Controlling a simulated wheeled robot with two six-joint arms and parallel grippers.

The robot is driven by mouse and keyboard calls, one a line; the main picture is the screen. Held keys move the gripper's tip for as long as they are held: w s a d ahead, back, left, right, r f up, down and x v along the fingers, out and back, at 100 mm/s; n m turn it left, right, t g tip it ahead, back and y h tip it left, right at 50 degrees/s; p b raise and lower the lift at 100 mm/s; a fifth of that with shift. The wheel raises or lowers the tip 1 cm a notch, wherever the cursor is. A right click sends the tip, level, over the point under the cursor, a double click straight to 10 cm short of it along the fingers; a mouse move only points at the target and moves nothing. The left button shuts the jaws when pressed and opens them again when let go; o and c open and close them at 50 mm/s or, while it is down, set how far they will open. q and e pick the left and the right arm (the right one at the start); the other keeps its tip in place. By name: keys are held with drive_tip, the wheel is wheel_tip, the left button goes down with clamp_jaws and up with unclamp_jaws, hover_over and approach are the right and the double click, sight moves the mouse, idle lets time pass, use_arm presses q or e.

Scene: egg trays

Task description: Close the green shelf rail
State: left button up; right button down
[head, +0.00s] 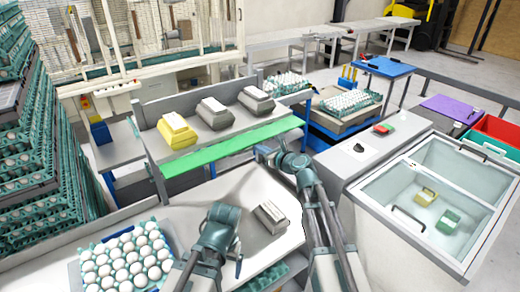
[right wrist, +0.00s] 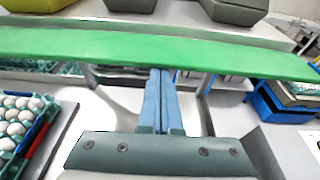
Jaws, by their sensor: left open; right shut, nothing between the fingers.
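The green shelf rail (head: 230,147) is a long flat strip along the front of the grey shelf (head: 150,117). In the head view it lies below the shelf top, sloping outward. It crosses the whole right wrist view (right wrist: 160,48). My right gripper (head: 262,153) is shut and empty near the right part of the rail. In the right wrist view its fingertips (right wrist: 160,72) reach the rail's near edge; I cannot tell whether they touch. My left gripper (head: 238,266) is open, low over the white table, away from the rail; its fingers are partly hidden.
A yellow carton (head: 177,130) and two grey cartons (head: 215,114) (head: 256,101) stand on the shelf. Another grey carton (head: 270,216) and a tray of eggs (head: 81,270) are on the white table (head: 180,213). A glass-topped chest (head: 398,165) stands at the right.

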drive_tip(key=r+p, duration=0.2)
drive_tip(key=w+a+r+p, duration=0.1)
drive_tip(key=r+p, duration=0.2)
drive_tip(key=w+r+p, duration=0.1)
drive_tip(key=r+p, duration=0.1)
drive_tip(key=r, duration=0.1)
drive_tip(key=shift+w+a+p, duration=0.15)
drive_tip(key=shift+w+p, duration=0.05)
drive_tip(key=shift+p, duration=0.2)
drive_tip(key=shift+w+a+r+p, duration=0.3)
drive_tip(key=shift+w+r+p, duration=0.15)
drive_tip(key=shift+w, duration=0.05)
drive_tip(key=shift+w+a+r+p, duration=0.3)
drive_tip(key=shift+w+r+p, duration=0.1)
drive_tip(key=shift+w+r, duration=0.1)
drive_tip(key=w+r+g+p, duration=0.1)
drive_tip(key=p, duration=0.2)
drive_tip(key=shift+w+a+h+p, duration=0.15)
drive_tip(key=shift+a+h+p, duration=0.25)
drive_tip(key=shift+w+a+g+h+p, duration=0.3)
drive_tip(key=shift+g+p, duration=0.3)
drive_tip(key=shift+p, duration=0.3)
drive_tip(key=shift+w+f, duration=0.1)
drive_tip(key=shift+f, duration=0.05)
